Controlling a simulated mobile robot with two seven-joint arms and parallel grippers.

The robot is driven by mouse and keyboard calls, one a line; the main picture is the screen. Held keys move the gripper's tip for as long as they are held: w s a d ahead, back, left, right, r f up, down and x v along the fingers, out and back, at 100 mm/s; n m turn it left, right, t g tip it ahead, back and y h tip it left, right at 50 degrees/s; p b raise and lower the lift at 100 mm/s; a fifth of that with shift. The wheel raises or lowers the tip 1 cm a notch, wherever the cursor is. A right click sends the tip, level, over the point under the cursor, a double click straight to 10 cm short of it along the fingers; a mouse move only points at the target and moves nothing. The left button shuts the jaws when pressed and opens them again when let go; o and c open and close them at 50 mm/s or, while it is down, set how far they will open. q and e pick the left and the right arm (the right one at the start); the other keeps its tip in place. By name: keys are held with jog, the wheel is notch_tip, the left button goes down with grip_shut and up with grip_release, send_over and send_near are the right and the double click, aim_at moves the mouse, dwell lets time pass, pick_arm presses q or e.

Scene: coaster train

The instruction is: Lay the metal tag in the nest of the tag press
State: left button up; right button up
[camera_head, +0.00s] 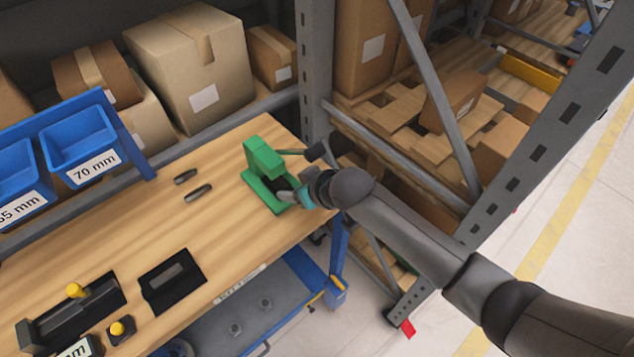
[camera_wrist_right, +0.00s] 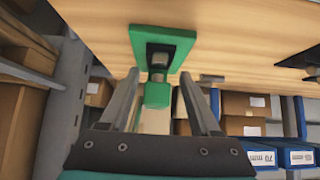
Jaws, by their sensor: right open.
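The green tag press (camera_head: 264,160) stands upright near the table's right end, with a side lever (camera_head: 296,152). My right gripper (camera_head: 288,196) is at the press's front, low by its base, and partly hides it. In the right wrist view the gripper (camera_wrist_right: 160,92) is open, its fingers apart on either side of the green press head (camera_wrist_right: 157,97). The dark nest area (camera_wrist_right: 160,46) shows beyond, with a grey piece on it; I cannot tell whether that is the metal tag or a press part. My left gripper is out of view.
A black pad (camera_head: 154,293) with a grey rectangle lies at the table's front. Two dark cylinders (camera_head: 198,193) lie left of the press. A black fixture (camera_head: 45,323) with a yellow knob is at front left. Blue bins (camera_head: 78,143) stand behind.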

jog(key=p+v, duration=0.1)
jog(key=v, duration=0.9)
jog(key=shift+s+d+p, duration=0.15)
jog(key=shift+p, duration=0.15)
jog(key=shift+r, duration=0.15)
